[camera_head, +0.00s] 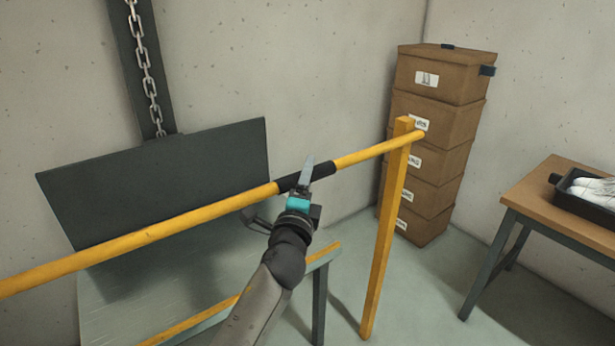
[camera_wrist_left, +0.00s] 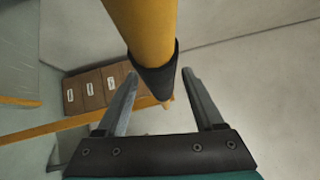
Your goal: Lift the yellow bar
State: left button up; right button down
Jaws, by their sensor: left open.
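The yellow bar (camera_head: 150,233) runs from the left edge up to the top of a yellow post (camera_head: 382,240), with its right end showing just past the post. A black sleeve (camera_head: 322,171) wraps part of the bar. My left gripper (camera_head: 307,172) is open at this sleeve, and one finger partly covers it in the head view. In the left wrist view, the bar (camera_wrist_left: 145,25) and its sleeve (camera_wrist_left: 155,80) appear between the two spread fingertips (camera_wrist_left: 159,74). I cannot tell whether either finger touches it. The bar's left end is out of view. My right gripper is not in view.
A dark upright panel (camera_head: 160,180) and a grey-topped table (camera_head: 120,300) stand behind the bar. A chain (camera_head: 145,70) hangs above them. Stacked brown boxes (camera_head: 440,115) stand behind the post. A wooden table (camera_head: 550,190) with a black tray (camera_head: 567,198) is at right.

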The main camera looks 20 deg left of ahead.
pick_arm(q)
jog(key=shift+w+r, duration=0.1)
jog(key=shift+w, duration=0.45)
jog(key=shift+c, duration=0.2)
grip_shut()
dwell(0.9)
